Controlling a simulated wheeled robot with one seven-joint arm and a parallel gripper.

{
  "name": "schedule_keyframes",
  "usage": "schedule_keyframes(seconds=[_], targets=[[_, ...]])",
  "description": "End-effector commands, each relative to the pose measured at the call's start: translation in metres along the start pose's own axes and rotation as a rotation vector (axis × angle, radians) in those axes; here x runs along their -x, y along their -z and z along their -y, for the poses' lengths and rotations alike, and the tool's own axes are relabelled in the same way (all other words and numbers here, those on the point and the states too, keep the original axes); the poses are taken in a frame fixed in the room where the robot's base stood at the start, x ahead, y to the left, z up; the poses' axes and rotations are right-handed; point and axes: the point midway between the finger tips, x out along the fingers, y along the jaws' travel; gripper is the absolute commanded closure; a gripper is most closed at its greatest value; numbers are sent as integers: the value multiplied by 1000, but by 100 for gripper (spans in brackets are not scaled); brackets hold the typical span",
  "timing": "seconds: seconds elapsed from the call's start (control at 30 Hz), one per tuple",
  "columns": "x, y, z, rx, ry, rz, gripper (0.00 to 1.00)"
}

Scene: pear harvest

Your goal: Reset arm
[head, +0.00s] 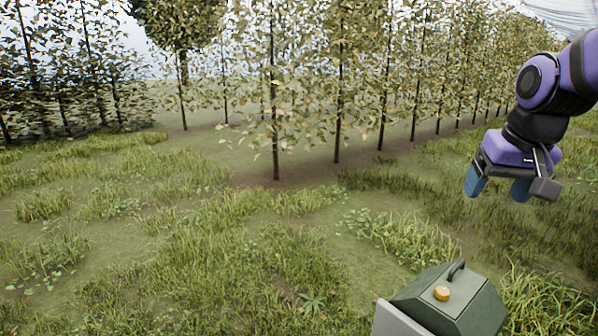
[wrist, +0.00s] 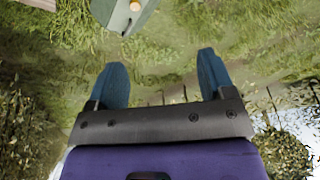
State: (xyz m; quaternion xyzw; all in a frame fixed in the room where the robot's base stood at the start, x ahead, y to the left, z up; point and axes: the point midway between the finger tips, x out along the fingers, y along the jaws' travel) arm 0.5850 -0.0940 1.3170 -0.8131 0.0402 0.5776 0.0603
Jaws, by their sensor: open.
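My gripper (head: 498,188) hangs from my purple and black arm at the right of the head view, above the grass. Its two blue fingers point down.
A green box with a dark handle and an orange knob (head: 441,293) is at the bottom right of the head view, below my gripper. Rows of thin trees (head: 340,85) stand behind. Open grass (head: 200,260) lies at the left and middle. No pears are clearly visible.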

Motion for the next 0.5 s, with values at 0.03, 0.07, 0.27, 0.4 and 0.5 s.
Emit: schedule_keyframes(seconds=[0.03, 0.07, 0.27, 0.4, 0.5], targets=[[10, -15, 2, 15, 2, -17, 24], [15, -23, 3, 23, 3, -24, 24], [38, -78, 6, 77, 7, -70, 24], [47, -113, 6, 110, 8, -97, 24], [49, -131, 5, 126, 8, -112, 24]])
